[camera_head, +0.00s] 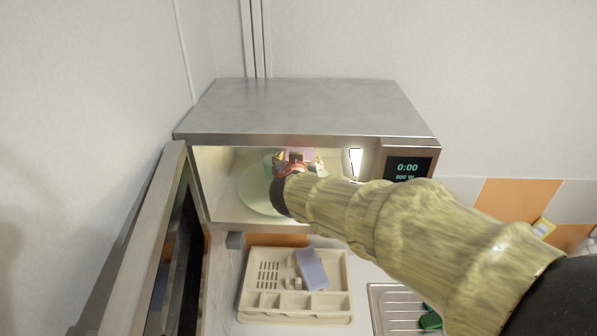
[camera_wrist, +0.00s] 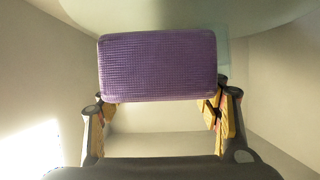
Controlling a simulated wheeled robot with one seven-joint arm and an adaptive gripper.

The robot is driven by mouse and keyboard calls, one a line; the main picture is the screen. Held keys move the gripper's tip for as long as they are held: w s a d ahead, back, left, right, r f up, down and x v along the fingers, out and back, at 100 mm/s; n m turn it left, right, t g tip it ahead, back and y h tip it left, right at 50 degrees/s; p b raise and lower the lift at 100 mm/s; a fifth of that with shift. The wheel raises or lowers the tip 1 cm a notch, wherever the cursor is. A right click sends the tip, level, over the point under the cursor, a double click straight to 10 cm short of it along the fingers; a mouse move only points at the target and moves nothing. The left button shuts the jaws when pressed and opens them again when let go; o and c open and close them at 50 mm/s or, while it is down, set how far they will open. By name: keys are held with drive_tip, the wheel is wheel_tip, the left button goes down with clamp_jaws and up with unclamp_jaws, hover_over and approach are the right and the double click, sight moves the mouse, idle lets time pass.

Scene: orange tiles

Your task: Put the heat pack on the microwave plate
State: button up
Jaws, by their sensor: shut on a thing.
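The heat pack is a purple, textured rectangular pad (camera_wrist: 158,66). In the wrist view my gripper (camera_wrist: 160,108) is shut on it, with one finger at each side edge. In the head view the heat pack (camera_head: 299,154) is a small purple patch at my gripper (camera_head: 297,163), inside the open microwave (camera_head: 310,106). The pale greenish glass plate (camera_head: 256,190) lies on the microwave floor, partly hidden by my arm. A pale curved part of the plate (camera_wrist: 200,14) shows beyond the pack in the wrist view. I cannot tell whether the pack touches the plate.
The microwave door (camera_head: 150,235) stands open at the left. The control panel (camera_head: 408,170) is at the right of the opening. Below, a beige tray (camera_head: 257,312) holds a bluish-purple flat item (camera_head: 312,270). A metal drainer (camera_head: 385,300) is at the lower right.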

drive_tip(key=shift+f+b, duration=0.4)
drive_tip(key=shift+f, duration=1.2)
drive_tip(key=shift+f, duration=0.2)
drive_tip(key=o, duration=1.3)
drive_tip(key=shift+c, duration=0.2)
drive_tip(key=shift+r, duration=0.1)
